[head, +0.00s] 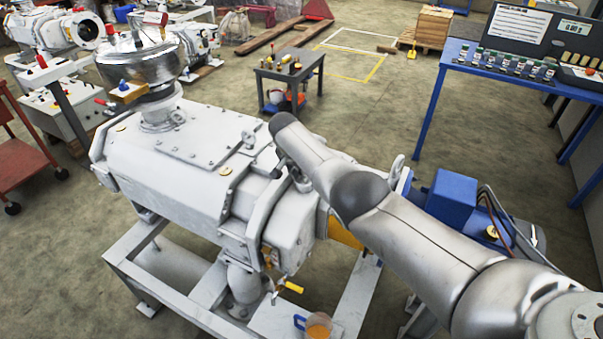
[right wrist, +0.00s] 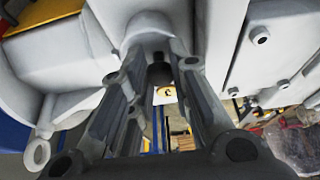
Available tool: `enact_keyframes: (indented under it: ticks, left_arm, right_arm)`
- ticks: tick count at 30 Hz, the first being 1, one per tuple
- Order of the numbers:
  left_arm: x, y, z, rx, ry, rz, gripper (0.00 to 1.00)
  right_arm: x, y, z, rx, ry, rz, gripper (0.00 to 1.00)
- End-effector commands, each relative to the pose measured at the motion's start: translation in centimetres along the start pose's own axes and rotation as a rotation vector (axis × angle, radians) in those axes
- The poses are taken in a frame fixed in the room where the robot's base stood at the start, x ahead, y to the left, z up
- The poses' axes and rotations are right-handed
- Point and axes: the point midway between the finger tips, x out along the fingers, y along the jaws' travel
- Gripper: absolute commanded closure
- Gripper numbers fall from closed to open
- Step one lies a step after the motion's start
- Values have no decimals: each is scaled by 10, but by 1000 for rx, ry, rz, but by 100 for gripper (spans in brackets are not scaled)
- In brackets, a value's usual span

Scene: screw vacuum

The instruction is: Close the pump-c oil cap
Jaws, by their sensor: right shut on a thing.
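The pump (head: 180,165) is a large pale grey machine on a grey frame in the middle of the head view. My right gripper (right wrist: 162,62) is at the pump's right end, its two fingers closed in around a small dark cylindrical piece, apparently the oil cap (right wrist: 159,74). The piece sits against a pale rounded boss (right wrist: 150,30) on the pump body. In the head view my right arm covers most of this gripper and the cap. How far the cap is seated cannot be told. My left gripper is not in view.
A cup of amber liquid (head: 318,327) stands at the frame's front, near a yellow-handled valve (head: 292,287). A blue motor (head: 450,197) is right of the pump. A small grey table (head: 290,75) stands behind. A blue bench (head: 460,55) is at right. Open floor lies between them.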

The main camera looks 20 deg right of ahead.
Motion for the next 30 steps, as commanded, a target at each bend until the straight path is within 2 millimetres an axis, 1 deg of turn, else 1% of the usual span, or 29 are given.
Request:
enact_keyframes:
  ticks: [1,8,9,14,25,30]
  left_arm:
    - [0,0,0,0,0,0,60]
    - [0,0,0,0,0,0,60]
    - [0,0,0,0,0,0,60]
    - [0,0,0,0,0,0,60]
    - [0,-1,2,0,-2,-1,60]
    - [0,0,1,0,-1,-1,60]
  right_arm:
    - [-2,-1,-4,0,8,-4,100]
    - [-2,-1,-4,1,8,-5,100]
    - [-2,-1,-4,1,8,-6,77]
    - [-2,-1,-3,0,6,-4,57]
    - [-2,-1,-1,0,2,-2,57]
    - [-9,-2,-1,0,2,-4,57]
